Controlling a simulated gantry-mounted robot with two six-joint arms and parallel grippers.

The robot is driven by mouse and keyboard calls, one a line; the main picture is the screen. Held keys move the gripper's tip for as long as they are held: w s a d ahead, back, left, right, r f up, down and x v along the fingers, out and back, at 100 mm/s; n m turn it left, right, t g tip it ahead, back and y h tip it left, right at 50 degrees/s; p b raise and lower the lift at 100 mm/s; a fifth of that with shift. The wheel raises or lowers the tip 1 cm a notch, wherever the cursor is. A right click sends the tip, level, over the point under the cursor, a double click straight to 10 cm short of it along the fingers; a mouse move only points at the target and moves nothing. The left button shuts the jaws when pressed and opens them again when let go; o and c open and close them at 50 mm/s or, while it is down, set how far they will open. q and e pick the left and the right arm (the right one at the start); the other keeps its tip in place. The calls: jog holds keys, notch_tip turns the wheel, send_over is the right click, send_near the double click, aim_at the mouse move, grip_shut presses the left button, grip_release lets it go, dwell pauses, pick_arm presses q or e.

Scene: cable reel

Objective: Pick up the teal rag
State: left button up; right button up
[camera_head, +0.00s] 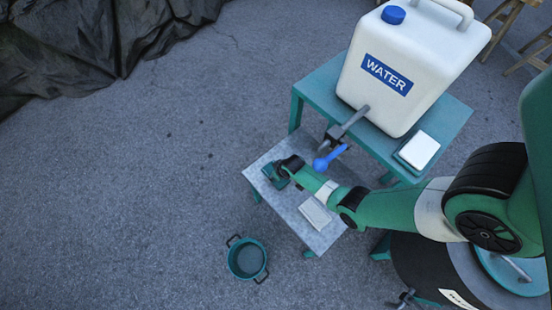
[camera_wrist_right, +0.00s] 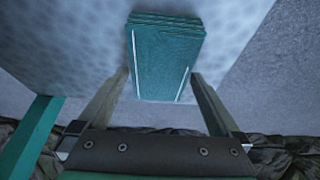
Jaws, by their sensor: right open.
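The teal rag (camera_wrist_right: 164,58) lies folded on the grey metal top of a low table, with two white stripes along its sides. In the head view the teal rag (camera_head: 270,178) shows at the table's far left part, partly hidden by my right gripper (camera_head: 280,174). In the right wrist view my right gripper (camera_wrist_right: 164,88) is open, with one finger on each side of the rag's near end. I cannot tell whether the fingers touch it. My left gripper is not in view.
The low table (camera_head: 262,162) also holds a pale folded cloth (camera_head: 314,213). A water jug (camera_head: 400,65) with a grey tap and blue lever (camera_head: 330,158) stands on a higher teal table (camera_head: 318,88), beside a white block (camera_head: 419,150). A teal bucket (camera_head: 247,258) stands on the ground.

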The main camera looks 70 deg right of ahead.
jog(key=shift+f, duration=0.2)
dwell(0.3)
jog(key=c, duration=1.1)
jog(key=shift+r, duration=0.1)
